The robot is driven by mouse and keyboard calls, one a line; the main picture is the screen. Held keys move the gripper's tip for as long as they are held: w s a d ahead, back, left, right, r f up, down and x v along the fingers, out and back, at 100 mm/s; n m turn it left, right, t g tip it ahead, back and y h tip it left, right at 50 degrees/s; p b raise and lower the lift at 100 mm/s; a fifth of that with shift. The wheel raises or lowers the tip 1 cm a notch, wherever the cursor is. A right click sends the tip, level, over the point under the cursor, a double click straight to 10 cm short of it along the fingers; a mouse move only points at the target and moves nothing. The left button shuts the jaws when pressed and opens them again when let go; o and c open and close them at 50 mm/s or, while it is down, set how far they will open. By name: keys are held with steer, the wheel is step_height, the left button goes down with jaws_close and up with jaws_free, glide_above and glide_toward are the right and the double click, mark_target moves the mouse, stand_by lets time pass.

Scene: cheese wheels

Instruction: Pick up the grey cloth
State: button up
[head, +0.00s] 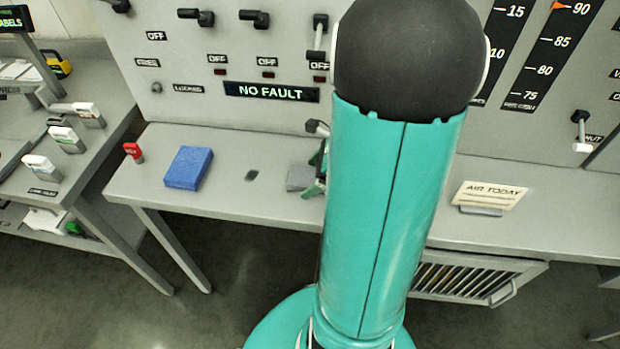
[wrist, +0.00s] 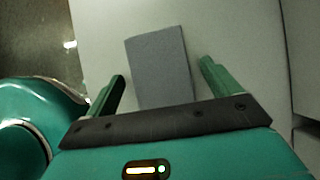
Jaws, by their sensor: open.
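The grey cloth (wrist: 160,62) lies flat on the grey bench top, a folded-looking rectangle. In the wrist view it sits between the two green fingers of my gripper (wrist: 162,84), and its near end is hidden behind the gripper's dark bar. The fingers are open, with a gap on each side of the cloth. In the head view the cloth (head: 299,178) shows only in part, left of my arm. One green finger of my gripper (head: 318,180) shows beside it; the rest is behind my arm.
A blue cloth or pad (head: 188,168) and a small red item (head: 133,152) lie left on the bench (head: 260,205). A panel with switches and a NO FAULT display (head: 271,92) rises behind. An AIR TODAY card (head: 490,194) stands right. A side table (head: 80,165) holds several small labelled items.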

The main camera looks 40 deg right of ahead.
steer(key=c, duration=1.1)
steer(key=shift+o, duration=0.2)
steer(key=shift+r, duration=0.15)
